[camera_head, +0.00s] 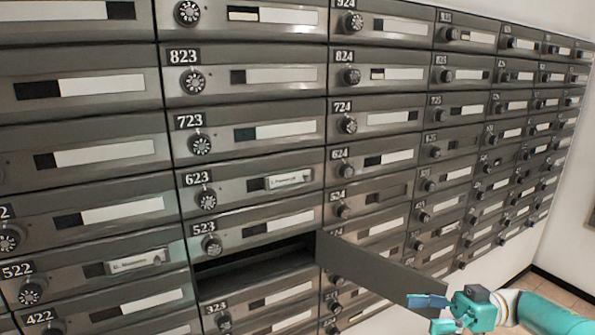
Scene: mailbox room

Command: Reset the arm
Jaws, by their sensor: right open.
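My right gripper (440,312) is at the lower right, teal and blue, with its arm coming in from the right edge. It is open, near the free edge of an open mailbox door (375,272). I cannot tell whether a finger touches that door. The door swings out to the right from a dark open compartment (255,268) below box 523. No letter shows clearly inside the compartment. My left gripper is not in view.
A wall of grey mailboxes (265,126) with round dials, number plates and name slots fills most of the view. The open door sticks out in front of the lower boxes. At the right are a white wall (575,215) and a tiled floor (548,288).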

